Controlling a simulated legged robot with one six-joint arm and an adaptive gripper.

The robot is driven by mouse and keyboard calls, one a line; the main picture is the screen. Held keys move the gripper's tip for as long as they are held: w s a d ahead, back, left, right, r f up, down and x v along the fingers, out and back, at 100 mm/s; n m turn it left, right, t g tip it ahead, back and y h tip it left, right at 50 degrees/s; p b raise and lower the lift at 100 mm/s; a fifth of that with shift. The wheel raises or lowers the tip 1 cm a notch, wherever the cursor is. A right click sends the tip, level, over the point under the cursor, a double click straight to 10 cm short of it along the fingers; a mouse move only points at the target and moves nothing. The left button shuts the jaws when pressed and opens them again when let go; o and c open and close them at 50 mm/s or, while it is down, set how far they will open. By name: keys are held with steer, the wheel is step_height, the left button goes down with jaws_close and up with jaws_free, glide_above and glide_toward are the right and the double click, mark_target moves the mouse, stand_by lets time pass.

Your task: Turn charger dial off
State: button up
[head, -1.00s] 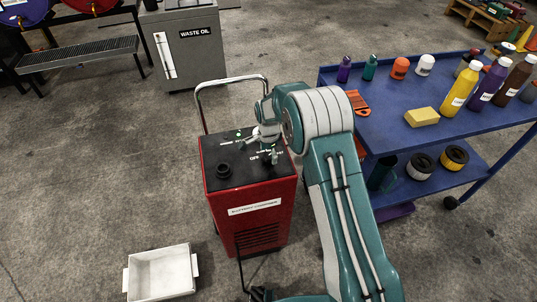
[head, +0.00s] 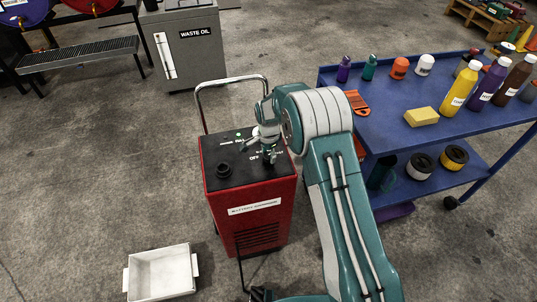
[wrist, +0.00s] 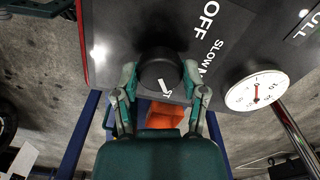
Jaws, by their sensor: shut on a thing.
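The red battery charger (head: 250,215) stands on the floor with a black top panel, in the middle of the head view. In the wrist view its round black dial (wrist: 158,66) sits on the panel, with a white pointer mark at its lower edge. The white OFF label (wrist: 210,16) is up and right of the dial, away from the mark; a SLOW label is beside it. My gripper (wrist: 160,74) is shut on the dial, one finger on each side. In the head view my gripper (head: 268,151) is over the panel's right part, mostly covering the dial.
A white gauge (wrist: 256,91) is close to the dial. A black knob (head: 223,170) stands on the panel's left. A blue cart (head: 390,125) with bottles and a sponge is right of the charger. A white tray (head: 161,293) lies on the floor. The waste oil cabinet (head: 190,60) stands behind.

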steer(key=n, duration=0.5)
steer(key=shift+n, duration=0.3)
steer(key=n, duration=1.1)
steer(key=shift+n, duration=0.4)
steer(key=n, duration=0.5)
steer(key=shift+f+n, duration=0.1)
steer(key=shift+n, duration=0.3)
steer(key=o, duration=1.2)
steer(key=shift+c, duration=0.2)
